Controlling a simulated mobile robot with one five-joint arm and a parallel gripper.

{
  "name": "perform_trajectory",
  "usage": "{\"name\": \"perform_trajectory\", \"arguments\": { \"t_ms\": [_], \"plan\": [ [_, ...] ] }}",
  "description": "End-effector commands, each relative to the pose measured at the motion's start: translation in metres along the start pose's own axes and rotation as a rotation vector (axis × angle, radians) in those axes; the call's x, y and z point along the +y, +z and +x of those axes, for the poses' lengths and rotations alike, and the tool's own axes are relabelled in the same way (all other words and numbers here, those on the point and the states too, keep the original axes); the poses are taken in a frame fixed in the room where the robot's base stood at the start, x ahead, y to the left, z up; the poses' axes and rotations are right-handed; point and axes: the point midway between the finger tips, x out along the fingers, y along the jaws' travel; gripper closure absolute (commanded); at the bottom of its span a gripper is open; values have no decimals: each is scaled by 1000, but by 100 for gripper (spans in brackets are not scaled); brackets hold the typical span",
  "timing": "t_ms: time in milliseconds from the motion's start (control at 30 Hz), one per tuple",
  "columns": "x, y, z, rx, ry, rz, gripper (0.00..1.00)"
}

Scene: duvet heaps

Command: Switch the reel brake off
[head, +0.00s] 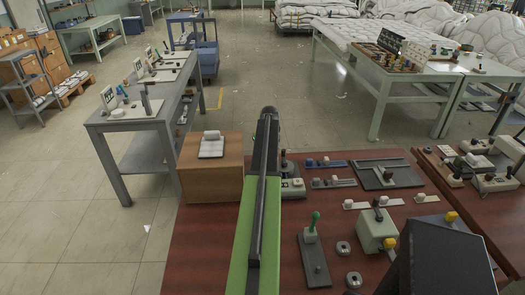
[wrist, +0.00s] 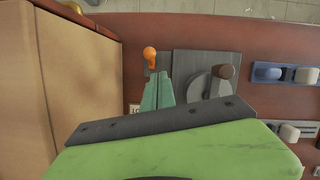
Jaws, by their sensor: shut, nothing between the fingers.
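No label naming the reel brake can be read, so I cannot tell for sure which control it is. In the wrist view an orange-knobbed control (wrist: 150,53) stands just beyond my gripper (wrist: 163,76). The gripper's pale green fingers are together, with nothing between them. Whether they touch the orange knob cannot be told. Just right of it, a grey plate (wrist: 225,58) carries a round disc with a brown knob (wrist: 228,72). In the head view my dark and green arm hides the orange knob.

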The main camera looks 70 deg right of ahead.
Motion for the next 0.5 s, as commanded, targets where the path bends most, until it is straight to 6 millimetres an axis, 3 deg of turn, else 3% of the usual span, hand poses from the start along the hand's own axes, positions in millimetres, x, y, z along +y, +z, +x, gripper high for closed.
{"name": "perform_trajectory", "arguments": {
  "t_ms": [33,200,333,500],
  "plan": [
    [-3,12,-24,0,0,0,100],
    [-7,30,-57,1,0,0,100],
    [-9,39,-73,1,1,-1,100],
    [-8,41,-76,2,1,-3,100]
  ]
}}
